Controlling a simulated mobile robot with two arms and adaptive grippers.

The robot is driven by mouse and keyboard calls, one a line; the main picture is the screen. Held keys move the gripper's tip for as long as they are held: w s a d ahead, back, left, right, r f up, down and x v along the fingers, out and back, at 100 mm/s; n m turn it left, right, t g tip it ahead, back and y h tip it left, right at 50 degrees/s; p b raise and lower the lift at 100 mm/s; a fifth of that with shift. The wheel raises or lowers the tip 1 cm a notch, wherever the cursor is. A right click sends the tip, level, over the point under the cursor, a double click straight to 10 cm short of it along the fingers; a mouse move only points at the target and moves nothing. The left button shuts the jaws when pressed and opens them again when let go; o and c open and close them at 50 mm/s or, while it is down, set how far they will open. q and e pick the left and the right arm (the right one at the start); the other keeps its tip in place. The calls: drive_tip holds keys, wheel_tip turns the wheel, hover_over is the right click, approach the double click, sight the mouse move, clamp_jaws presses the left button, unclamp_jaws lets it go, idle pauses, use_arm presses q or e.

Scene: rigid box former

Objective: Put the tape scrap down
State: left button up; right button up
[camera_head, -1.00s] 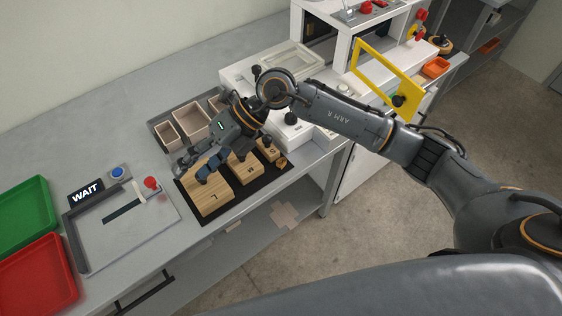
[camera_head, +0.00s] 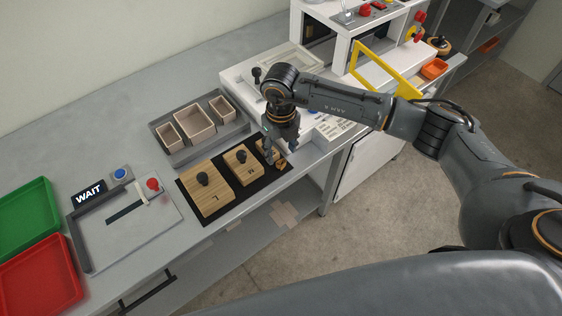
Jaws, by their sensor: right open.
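My right gripper (camera_head: 275,156) points down over the small wooden block (camera_head: 265,147) at the right end of the black mat (camera_head: 224,205). It is open, and its fingers partly hide that block. A small brown piece (camera_head: 281,162) lies by the fingertips at the mat's end; I cannot tell whether it is the tape scrap. I see no clear tape scrap elsewhere. My left gripper is not in view.
Large (camera_head: 213,199) and medium (camera_head: 242,169) knobbed wooden blocks stand on the mat. A grey tray (camera_head: 181,157) with open boxes lies behind. The WAIT sign (camera_head: 89,192), green tray (camera_head: 26,215) and red tray (camera_head: 37,277) are left.

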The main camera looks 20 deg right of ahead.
sight(281, 163)
wheel_tip(281, 163, down, 5)
drive_tip(key=shift+w+d+r+p, duration=0.1)
drive_tip(key=shift+w+d+p, duration=0.05)
drive_tip(key=shift+p, duration=0.85)
drive_tip(key=shift+f, duration=0.35)
drive_tip(key=c, duration=0.8)
drive_tip(key=shift+r, duration=0.1)
